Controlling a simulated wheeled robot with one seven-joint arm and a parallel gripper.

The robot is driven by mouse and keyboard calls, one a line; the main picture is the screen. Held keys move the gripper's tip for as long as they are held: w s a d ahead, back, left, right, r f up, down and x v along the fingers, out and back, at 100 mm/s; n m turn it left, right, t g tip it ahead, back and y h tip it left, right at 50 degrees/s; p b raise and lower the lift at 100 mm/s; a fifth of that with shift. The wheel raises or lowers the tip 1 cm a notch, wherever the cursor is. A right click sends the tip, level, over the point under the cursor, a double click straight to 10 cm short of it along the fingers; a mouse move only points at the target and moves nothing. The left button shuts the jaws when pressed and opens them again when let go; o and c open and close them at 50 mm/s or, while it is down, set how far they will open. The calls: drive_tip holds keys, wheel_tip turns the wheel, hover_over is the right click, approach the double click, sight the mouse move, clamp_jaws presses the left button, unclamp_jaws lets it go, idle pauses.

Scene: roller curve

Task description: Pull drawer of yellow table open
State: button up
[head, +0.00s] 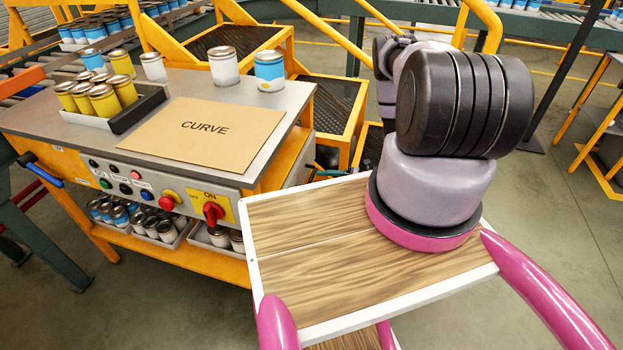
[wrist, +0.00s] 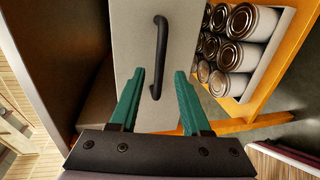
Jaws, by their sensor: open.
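The yellow table (head: 205,262) with a grey top stands at the left in the head view. In the wrist view, a pale grey drawer front (wrist: 190,40) fills the upper middle, with a black bar handle (wrist: 161,42) on it. My gripper (wrist: 160,73) has two teal fingers, apart and with nothing gripped. In the picture, the lower part of the handle lies between the fingertips. I cannot tell how far the fingertips are from it, or whether they touch. I do not see the drawer front in the head view.
Cans in a tray (wrist: 275,50) stand beside the drawer front, near an orange frame (wrist: 290,65). The table top holds a cardboard sheet (head: 160,140), yellow cans (head: 103,102) and other cans. A red switch (head: 212,212) sits on its front. Open floor (head: 560,215) lies right.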

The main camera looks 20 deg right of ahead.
sight(312, 177)
drive_tip(key=shift+x, duration=2.65)
clamp_jaws()
